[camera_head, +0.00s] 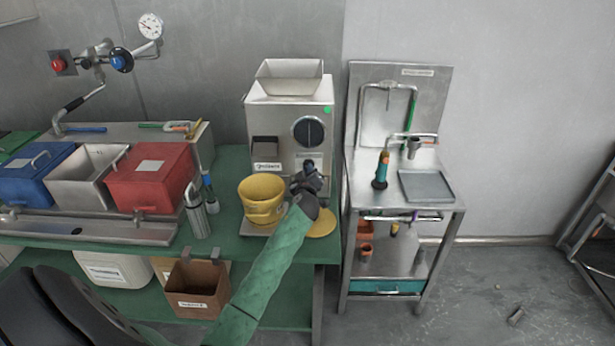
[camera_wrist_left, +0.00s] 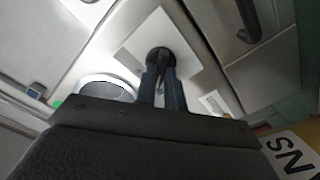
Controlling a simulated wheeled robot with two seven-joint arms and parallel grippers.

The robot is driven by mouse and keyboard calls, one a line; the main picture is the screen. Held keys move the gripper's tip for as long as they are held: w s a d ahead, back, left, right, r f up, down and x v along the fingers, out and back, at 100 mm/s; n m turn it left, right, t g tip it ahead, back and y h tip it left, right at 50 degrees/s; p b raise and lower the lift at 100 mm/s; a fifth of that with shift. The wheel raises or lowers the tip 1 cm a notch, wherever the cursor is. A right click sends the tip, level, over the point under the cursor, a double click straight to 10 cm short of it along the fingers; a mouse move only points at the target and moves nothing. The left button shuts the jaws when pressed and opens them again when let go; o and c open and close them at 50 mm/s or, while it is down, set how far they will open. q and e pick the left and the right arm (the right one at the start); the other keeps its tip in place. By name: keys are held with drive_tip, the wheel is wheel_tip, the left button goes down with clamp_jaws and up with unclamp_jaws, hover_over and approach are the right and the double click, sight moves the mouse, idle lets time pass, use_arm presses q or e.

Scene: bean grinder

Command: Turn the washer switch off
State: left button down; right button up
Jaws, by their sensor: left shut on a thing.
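The grinder (camera_head: 288,112) is a pale metal machine with a hopper on top and a large dark round dial (camera_head: 309,131) on its front. My left gripper (camera_head: 307,172) is at the grinder's front, below the dial. In the left wrist view, its two fingers (camera_wrist_left: 161,75) are shut on a small dark switch (camera_wrist_left: 160,54) on a white square plate (camera_wrist_left: 137,45). The fingers partly cover the switch, and its on or off position cannot be told. In the head view the gripper hides the switch. My right gripper is not in view.
A yellow container (camera_head: 262,197) stands beside my left gripper on the green bench (camera_head: 232,165). Blue and red bins (camera_head: 150,178) stand at the left. A metal sink stand (camera_head: 432,208) is at the right. Open floor (camera_head: 480,290) lies at the lower right.

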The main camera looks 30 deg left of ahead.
use_arm(q)
drive_tip(key=shift+d+m+b, duration=0.15)
drive_tip(key=shift+m+b, duration=1.25)
drive_tip(key=shift+m, duration=2.2)
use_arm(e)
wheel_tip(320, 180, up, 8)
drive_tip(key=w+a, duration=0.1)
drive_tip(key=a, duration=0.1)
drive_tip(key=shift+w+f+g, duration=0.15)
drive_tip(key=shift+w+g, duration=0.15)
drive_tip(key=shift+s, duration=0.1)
use_arm(q)
drive_tip(key=c, duration=1.5)
unclamp_jaws()
